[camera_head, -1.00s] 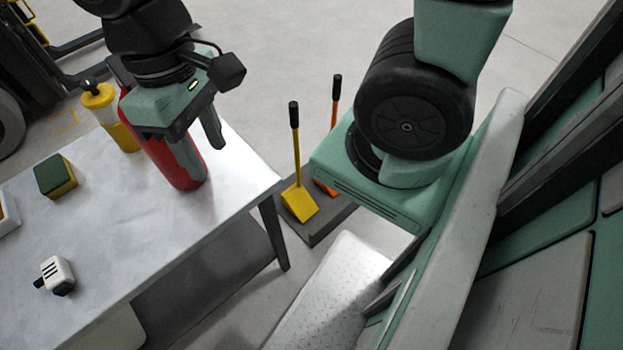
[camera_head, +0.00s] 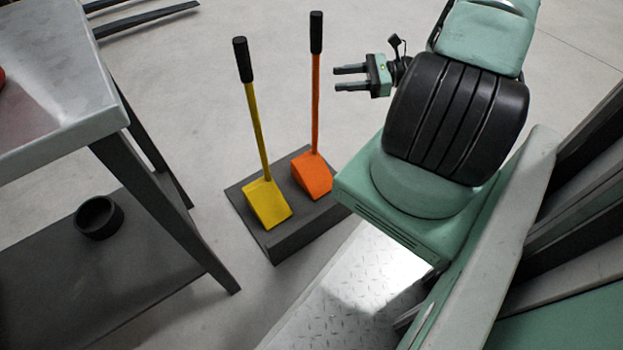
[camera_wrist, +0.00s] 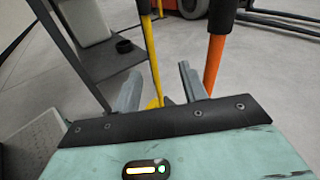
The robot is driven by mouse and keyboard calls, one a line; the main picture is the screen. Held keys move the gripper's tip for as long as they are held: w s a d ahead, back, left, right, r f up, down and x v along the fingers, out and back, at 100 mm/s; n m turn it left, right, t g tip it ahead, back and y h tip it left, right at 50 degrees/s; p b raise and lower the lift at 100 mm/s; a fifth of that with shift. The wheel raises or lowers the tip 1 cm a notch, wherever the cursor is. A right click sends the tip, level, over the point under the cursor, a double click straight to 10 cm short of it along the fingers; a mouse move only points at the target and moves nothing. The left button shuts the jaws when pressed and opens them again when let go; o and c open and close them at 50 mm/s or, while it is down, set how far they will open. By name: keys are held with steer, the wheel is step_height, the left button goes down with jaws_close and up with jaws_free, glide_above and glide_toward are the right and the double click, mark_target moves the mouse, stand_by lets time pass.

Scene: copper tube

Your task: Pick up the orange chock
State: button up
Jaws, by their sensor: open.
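The orange chock (camera_head: 312,177) is a wedge with a tall orange handle and black grip, standing on a dark block on the floor. My gripper (camera_head: 335,78) is open and empty, fingers pointing left, just right of the upper handle in the head view. In the wrist view my gripper (camera_wrist: 158,72) has the orange chock's handle (camera_wrist: 214,65) to the right of its right finger, not between the fingers. The orange wedge is hidden there. I cannot tell the exact gap to the handle.
A yellow chock (camera_head: 267,203) with a similar handle stands left of the orange one on the dark block (camera_head: 277,243). A metal table (camera_head: 70,95) is at the left, with a black ring-shaped item (camera_head: 99,217) on its lower shelf. Open floor lies behind the chocks.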

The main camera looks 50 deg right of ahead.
mark_target(316, 86)
steer(key=s+d+f+m+t+h+b, duration=0.3)
steer(key=s+d+f+m+t+h, duration=0.15)
steer(key=d+f, duration=0.35)
steer(key=b+x, duration=0.9)
steer(key=x, duration=0.7)
steer(key=shift+a+f+m, duration=0.4)
steer(key=shift+f+m, duration=0.05)
steer(key=shift+f, duration=0.05)
steer(key=shift+w, duration=0.15)
jaws_close()
steer(key=shift+r, duration=0.15)
